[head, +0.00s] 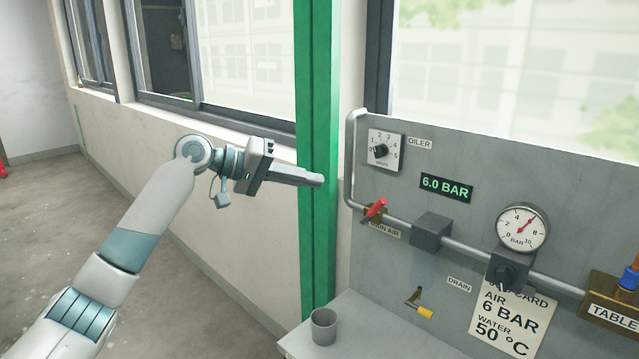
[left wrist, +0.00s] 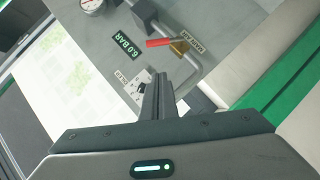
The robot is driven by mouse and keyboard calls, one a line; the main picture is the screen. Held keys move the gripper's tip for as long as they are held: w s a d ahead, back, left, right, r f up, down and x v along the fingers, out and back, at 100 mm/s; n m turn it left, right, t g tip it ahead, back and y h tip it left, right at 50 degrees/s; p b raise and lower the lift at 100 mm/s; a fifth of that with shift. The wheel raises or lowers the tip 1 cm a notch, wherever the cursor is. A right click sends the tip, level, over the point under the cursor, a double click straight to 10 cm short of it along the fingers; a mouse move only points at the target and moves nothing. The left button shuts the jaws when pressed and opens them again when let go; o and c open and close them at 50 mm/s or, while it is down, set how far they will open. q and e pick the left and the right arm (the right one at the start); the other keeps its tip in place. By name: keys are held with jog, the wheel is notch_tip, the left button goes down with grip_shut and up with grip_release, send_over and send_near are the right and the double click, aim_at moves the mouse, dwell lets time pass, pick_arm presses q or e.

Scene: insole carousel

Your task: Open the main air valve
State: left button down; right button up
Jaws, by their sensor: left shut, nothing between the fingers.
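The main air valve has a red handle (head: 376,209) on the grey pipe at the left of the panel, above a label reading "MAIN AIR". In the left wrist view the red handle (left wrist: 159,43) lies beyond the fingertips, beside its brass body (left wrist: 179,47). My right gripper is out of view.
The display (head: 446,188) reads 6.0 BAR, and the round gauge (head: 522,228) points near 6. An oiler dial (head: 381,150) sits above the valve. A yellow-handled drain valve (head: 420,305) is lower. A grey cup (head: 323,326) stands on the ledge. A green post (head: 318,120) stands behind my gripper.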

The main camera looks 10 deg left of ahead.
aim_at(376, 210)
pick_arm(q)
jog(key=s+f+p+x, duration=0.1)
jog(key=p+x, duration=0.4)
jog(key=x, duration=0.7)
jog(key=shift+s+d, duration=0.3)
jog(key=shift+s, duration=0.35)
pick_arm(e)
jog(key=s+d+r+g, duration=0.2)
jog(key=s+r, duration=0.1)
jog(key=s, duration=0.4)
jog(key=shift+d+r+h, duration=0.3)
